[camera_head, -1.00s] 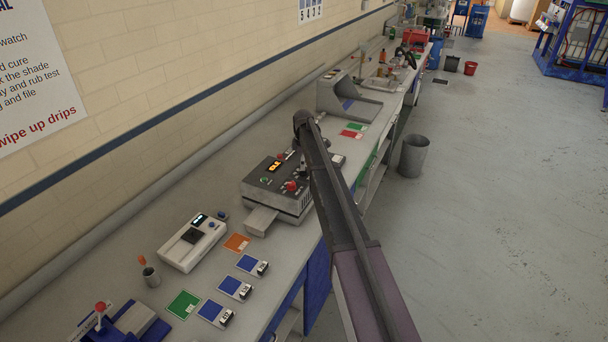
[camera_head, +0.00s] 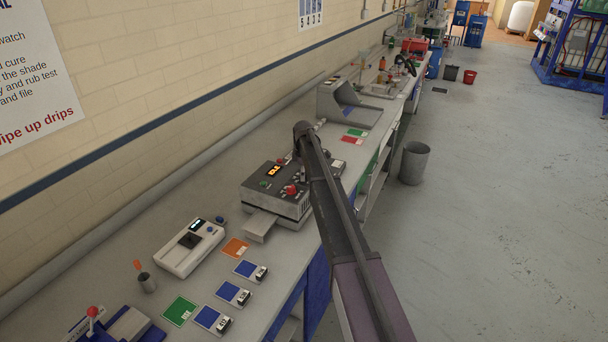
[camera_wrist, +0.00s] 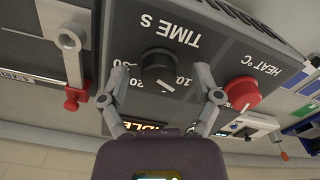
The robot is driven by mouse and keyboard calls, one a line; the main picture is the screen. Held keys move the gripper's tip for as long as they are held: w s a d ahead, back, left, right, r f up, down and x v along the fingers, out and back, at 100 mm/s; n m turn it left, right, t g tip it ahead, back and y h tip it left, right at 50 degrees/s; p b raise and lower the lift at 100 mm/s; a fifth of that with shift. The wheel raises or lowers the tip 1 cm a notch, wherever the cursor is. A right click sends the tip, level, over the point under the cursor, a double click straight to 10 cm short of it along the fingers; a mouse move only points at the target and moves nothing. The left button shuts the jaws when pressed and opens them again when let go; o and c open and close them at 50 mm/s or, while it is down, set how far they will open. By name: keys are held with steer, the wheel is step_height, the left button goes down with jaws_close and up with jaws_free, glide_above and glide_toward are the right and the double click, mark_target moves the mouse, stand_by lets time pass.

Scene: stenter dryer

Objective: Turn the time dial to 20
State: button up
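The stenter dryer (camera_head: 262,196) is a dark grey box with a lit display on the bench. Upside down in the wrist view, its black time dial (camera_wrist: 158,68) sits below the words "TIME S". The dial's white mark points down and slightly right, between the printed 20 and 10, nearer the 10. My gripper (camera_wrist: 160,97) is open, one finger on each side of the dial, with visible gaps in this view. Whether the fingertips reach the dial's depth is unclear. In the head view my arm hides the dial and most of the gripper.
The red heat dial (camera_wrist: 242,92) is close beside the right finger. A red-ended lever (camera_wrist: 72,96) stands left of the left finger. The dryer's display (camera_wrist: 150,127) is partly covered by my gripper body. A white instrument (camera_head: 190,245) and sample cards (camera_head: 235,248) lie nearer on the bench.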

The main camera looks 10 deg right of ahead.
steer(key=c, duration=0.9)
steer(key=shift+d, duration=0.2)
steer(key=shift+a, duration=0.15)
